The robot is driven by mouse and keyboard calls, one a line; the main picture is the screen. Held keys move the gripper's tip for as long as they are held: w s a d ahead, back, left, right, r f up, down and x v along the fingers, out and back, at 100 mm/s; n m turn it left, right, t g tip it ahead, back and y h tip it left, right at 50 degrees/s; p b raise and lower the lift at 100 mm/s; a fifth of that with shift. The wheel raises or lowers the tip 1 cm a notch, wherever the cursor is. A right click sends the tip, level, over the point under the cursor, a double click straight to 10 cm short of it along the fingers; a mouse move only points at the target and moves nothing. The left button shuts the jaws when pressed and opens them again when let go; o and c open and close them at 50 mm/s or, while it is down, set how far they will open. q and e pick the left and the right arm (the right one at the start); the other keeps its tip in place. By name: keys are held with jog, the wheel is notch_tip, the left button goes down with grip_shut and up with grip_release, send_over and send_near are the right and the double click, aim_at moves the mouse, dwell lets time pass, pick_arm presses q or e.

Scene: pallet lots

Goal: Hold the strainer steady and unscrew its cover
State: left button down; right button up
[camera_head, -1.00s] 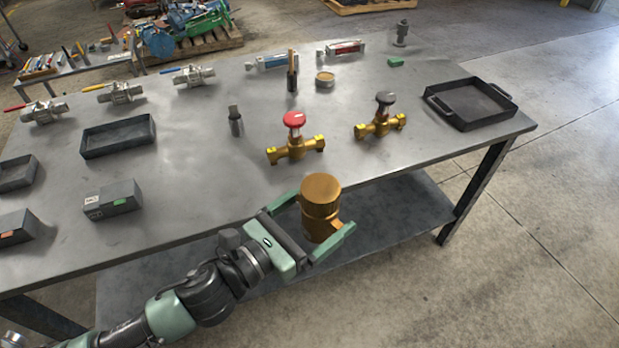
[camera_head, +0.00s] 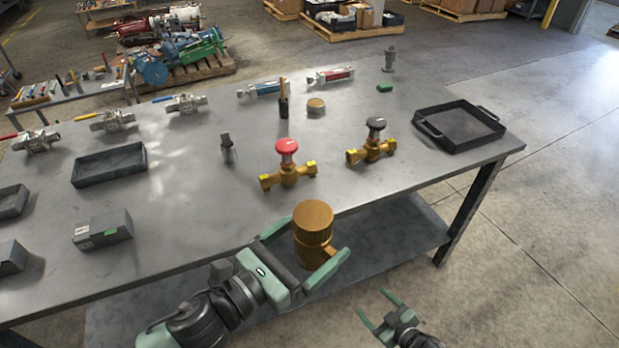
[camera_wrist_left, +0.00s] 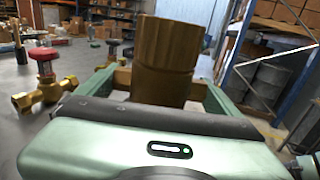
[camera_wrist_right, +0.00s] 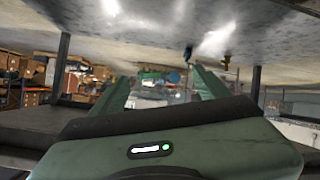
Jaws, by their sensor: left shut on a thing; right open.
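The strainer (camera_head: 301,251) is a brass body with a round, ridged brass cover (camera_head: 313,218) on top. It stands nearly upright in the air before the front edge of the bench. My left gripper (camera_head: 318,266) is shut on the strainer's body, below the cover. In the left wrist view the strainer (camera_wrist_left: 165,60) fills the space between the fingers, and its lower part is hidden behind the gripper. My right gripper (camera_head: 381,308) is open and empty, low and to the right of the strainer. Its fingers stand apart in the right wrist view (camera_wrist_right: 163,82).
The steel bench (camera_head: 190,215) holds a red-knobbed valve (camera_head: 288,168), a black-knobbed valve (camera_head: 371,145), a black handled tray (camera_head: 462,128) and a grey box (camera_head: 103,233). Several ball valves stand at the back left. The floor right of the bench is clear.

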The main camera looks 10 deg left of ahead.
jog(key=w+a+r+n+g+y, duration=0.2)
jog(key=w+a+r+n+y, duration=0.35)
jog(key=r, duration=0.55)
notch_tip(320, 180, up, 44)
jog(key=n+g+h, duration=0.9)
jog(key=n+h, duration=0.4)
jog(key=n, duration=0.9)
send_over(309, 213)
jog(key=shift+w+m+y, duration=0.2)
jog(key=shift+m+y, duration=0.05)
jog(key=shift+s+r+t, duration=0.1)
jog(key=shift+s+t, duration=0.1)
jog(key=shift+t, duration=0.1)
jog(key=shift+f, duration=0.2)
notch_tip(309, 213, down, 7)
jog(key=shift+f, duration=0.2)
